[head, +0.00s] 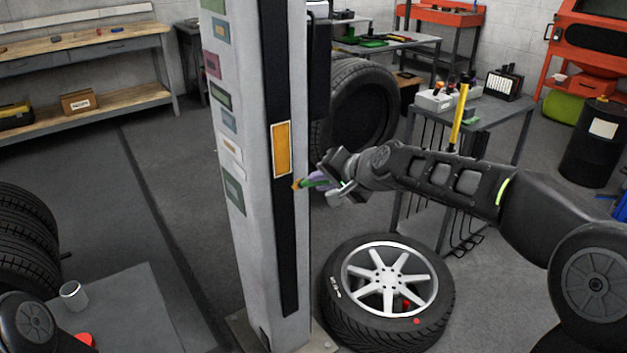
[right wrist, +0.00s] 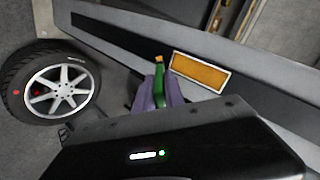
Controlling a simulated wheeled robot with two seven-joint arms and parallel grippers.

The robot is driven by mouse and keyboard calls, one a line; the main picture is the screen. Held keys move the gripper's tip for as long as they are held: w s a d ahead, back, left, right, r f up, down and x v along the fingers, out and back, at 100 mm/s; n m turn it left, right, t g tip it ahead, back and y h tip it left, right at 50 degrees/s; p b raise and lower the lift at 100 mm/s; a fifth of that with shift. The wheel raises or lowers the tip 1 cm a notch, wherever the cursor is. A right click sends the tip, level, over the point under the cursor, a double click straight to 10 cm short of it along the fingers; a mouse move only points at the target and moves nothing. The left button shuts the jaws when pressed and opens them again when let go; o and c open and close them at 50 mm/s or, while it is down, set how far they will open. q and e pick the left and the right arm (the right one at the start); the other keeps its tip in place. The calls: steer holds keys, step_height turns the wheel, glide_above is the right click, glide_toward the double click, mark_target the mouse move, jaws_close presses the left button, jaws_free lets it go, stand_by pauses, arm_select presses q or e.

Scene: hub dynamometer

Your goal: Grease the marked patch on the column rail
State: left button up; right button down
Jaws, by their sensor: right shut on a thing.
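The grey column (head: 237,120) carries a black vertical rail (head: 284,220) with a marked orange patch (head: 281,149) framed in white. The patch also shows in the right wrist view (right wrist: 201,73). My right gripper (head: 322,183) is shut on a green brush (right wrist: 159,88) between its purple fingers. The brush points at the rail, and its orange tip (head: 296,186) appears just below the patch's lower right corner. In the right wrist view the tip lies beside the patch's left end. I cannot tell whether it touches the rail. My left gripper is out of view.
A wheel with tyre (head: 390,286) lies on the floor right of the column, below my right arm. A metal table (head: 507,115) with tools and another tyre (head: 362,105) stand behind. Stacked tyres (head: 25,240) and a grey surface with a cup (head: 73,296) are at left.

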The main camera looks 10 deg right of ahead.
steer(key=shift+s+d, duration=0.1)
steer(key=shift+s, duration=0.2)
steer(key=shift+s+d+b, duration=0.3)
steer(key=shift+s+b, duration=0.05)
steer(key=shift+s, duration=0.35)
steer(key=shift+s+d+b, duration=0.25)
steer(key=shift+s+b, duration=0.05)
steer(key=shift+s, duration=0.4)
